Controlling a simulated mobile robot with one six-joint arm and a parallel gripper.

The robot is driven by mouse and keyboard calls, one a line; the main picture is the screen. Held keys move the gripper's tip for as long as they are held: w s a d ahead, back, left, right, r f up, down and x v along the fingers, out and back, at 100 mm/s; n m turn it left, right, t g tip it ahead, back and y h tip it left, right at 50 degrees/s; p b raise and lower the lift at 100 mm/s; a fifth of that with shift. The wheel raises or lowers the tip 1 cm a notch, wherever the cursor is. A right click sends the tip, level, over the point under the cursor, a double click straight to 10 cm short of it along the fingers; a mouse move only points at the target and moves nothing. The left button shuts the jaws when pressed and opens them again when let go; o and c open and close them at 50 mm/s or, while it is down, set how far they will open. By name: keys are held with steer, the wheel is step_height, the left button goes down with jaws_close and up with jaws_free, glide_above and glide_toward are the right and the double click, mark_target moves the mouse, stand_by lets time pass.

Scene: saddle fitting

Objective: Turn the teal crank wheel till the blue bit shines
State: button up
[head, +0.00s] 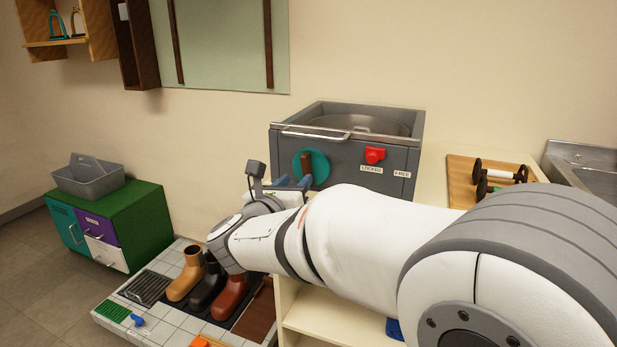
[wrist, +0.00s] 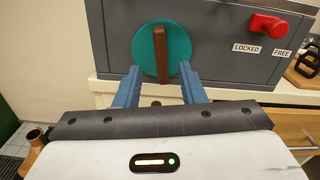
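The teal crank wheel (head: 318,164) is on the front of a grey metal machine (head: 340,150). In the wrist view the teal wheel (wrist: 146,50) carries a brown bar (wrist: 160,55), standing nearly upright across its middle. My gripper (wrist: 160,68) is open, its two blue fingers apart and pointing at the wheel's lower part, one on each side of the bar in the picture. I cannot tell whether the fingertips reach the bar. In the head view my gripper (head: 292,182) is just in front of the wheel. I see no blue bit shining on the machine.
A red knob (head: 375,155) sits right of the wheel, above labels LOCKED and FREE. A handle bar (head: 316,133) runs along the machine's top front edge. Boots (head: 187,275) stand on a tiled platform below my arm. A wooden board (head: 460,172) with dumbbell-like pieces lies right.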

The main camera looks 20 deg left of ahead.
mark_target(305, 172)
steer(key=w, duration=0.5)
steer(key=shift+w+d, duration=0.1)
steer(key=shift+d, duration=0.2)
jaws_close()
